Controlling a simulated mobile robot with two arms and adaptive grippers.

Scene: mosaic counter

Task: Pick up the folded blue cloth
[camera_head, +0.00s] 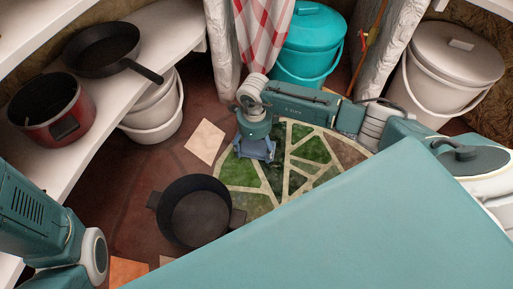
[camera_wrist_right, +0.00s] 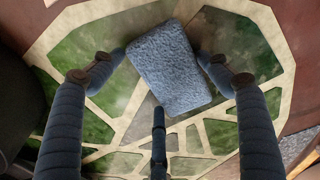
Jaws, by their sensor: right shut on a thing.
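The folded blue cloth (camera_wrist_right: 171,66) is a thick, fuzzy, grey-blue rectangle, slightly turned in the right wrist view. My right gripper (camera_wrist_right: 160,62) has its dark fingers on both sides of the cloth and is shut on it, with a third finger at the near edge. I cannot tell whether the cloth rests on the mosaic or is just above it. In the head view my right gripper (camera_head: 255,151) points down over the mosaic, and it mostly hides the cloth. My left arm enters at the left, but its gripper is out of view.
A black two-handled pot (camera_head: 194,212) stands left of the green mosaic (camera_head: 310,150). A red pot (camera_head: 52,112) and a black pan (camera_head: 104,49) sit on the white shelf (camera_head: 165,60). A teal bucket (camera_head: 308,45) and a pale bucket (camera_head: 446,75) stand behind.

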